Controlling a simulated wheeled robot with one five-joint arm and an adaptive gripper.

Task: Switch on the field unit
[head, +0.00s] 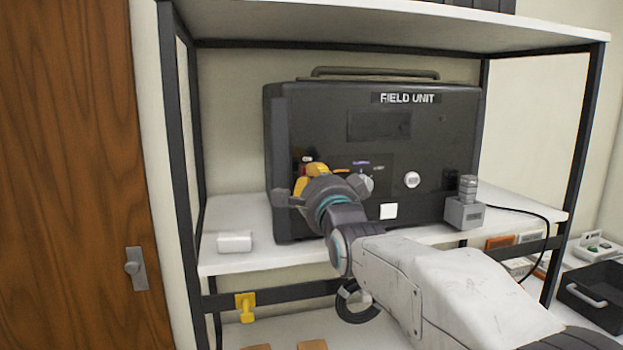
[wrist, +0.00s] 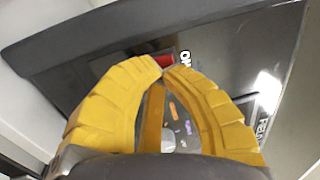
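The field unit (head: 450,140) is a large dark case with a top handle, standing on the white shelf. Its front has a dark screen, a labelled panel and a white round knob. My gripper (head: 308,172) is at the left part of this front, partly hidden by my own wrist. In the wrist view, the yellow fingers of my gripper (wrist: 163,73) come together at the tips with nothing seen between them. The tips are right by a red switch (wrist: 165,61) beside a white "ON" label (wrist: 185,58). I cannot tell whether they touch the switch.
The shelf (head: 232,262) has dark posts and a board above the unit. A small white box (head: 235,242) lies left of the unit. A grey device (head: 464,212) with a black cable stands at its right. A wooden door (head: 65,160) is at far left.

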